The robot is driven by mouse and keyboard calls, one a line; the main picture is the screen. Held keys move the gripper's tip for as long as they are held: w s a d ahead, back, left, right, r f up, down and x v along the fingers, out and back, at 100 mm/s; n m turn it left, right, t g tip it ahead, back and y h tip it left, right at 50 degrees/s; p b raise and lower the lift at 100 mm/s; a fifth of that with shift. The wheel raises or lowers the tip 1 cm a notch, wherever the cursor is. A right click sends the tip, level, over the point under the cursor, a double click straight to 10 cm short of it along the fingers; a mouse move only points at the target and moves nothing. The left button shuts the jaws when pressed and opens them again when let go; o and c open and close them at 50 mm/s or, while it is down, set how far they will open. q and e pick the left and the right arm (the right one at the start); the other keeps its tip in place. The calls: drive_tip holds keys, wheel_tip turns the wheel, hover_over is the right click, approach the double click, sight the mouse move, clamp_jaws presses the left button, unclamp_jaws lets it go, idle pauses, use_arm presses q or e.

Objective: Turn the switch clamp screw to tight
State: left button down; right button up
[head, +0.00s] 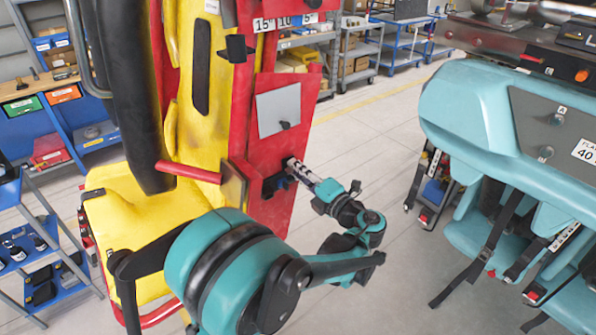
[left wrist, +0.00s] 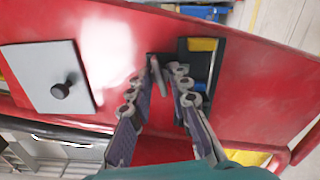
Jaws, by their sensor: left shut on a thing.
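The red panel (head: 278,215) stands upright on the side of the red and yellow train car, with a dark recess (head: 271,186) low on it. My left gripper (head: 289,163) is at this recess, its fingers reaching in from the right. In the left wrist view, my left gripper (left wrist: 164,66) is shut on a small grey, bar-like piece, seemingly the clamp screw (left wrist: 158,76). The piece is partly hidden by the fingers, so its turn and tightness cannot be read. Beside it the recess holds a yellow block (left wrist: 203,45) and a blue part (left wrist: 199,86). My right gripper is not in view.
A grey plate with a black knob (left wrist: 60,90) is on the panel beside the recess. A red bar with a square end plate (head: 233,187) juts out left of the gripper. A teal car with hanging straps (head: 480,110) stands at the right, with open floor between.

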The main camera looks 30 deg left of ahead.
use_arm(q)
drive_tip(key=shift+m, duration=0.4)
idle(0.3)
drive_tip(key=c, duration=1.4)
unclamp_jaws()
drive_tip(key=v, duration=1.2)
drive_tip(key=shift+f, duration=0.15)
